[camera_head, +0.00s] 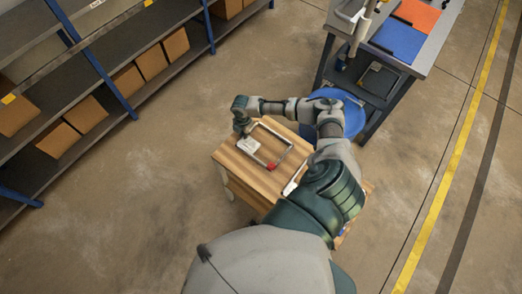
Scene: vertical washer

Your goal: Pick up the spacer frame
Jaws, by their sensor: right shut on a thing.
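The spacer frame (285,160) is a grey rectangular frame above the small wooden table (230,160). It has a red part at its lower corner and a pale block (248,146) at its left side. My right arm reaches across the table's far side. My right gripper (245,135) points down at the frame's left end and is shut on it. The fingertips are small and partly hidden. I cannot tell whether the frame touches the table top. My left gripper is not in view.
A blue round stool-like object (350,112) stands behind my right arm. A workbench (415,60) with blue and orange mats is at the upper right. Shelves (110,60) with cardboard boxes line the left. Floor between shelves and table is clear.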

